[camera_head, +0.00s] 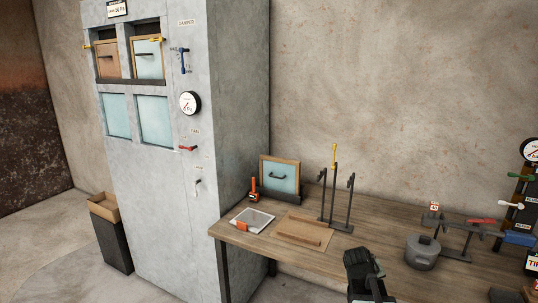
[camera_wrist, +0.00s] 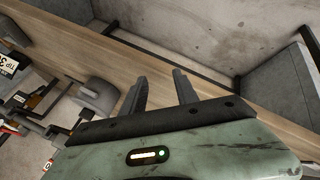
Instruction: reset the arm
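My gripper (camera_head: 368,268) shows at the bottom of the head view, dark and in front of the wooden table's front edge. In the wrist view, the two dark fingers of my gripper (camera_wrist: 158,84) stand apart with nothing between them. The wooden table (camera_head: 285,262) runs behind the fingers in both views. The rest of my arm is mostly outside the head view.
A wooden board (camera_head: 304,231) and an upright stand (camera_head: 336,200) are to the left. A tall grey cabinet (camera_head: 165,215) stands at left.

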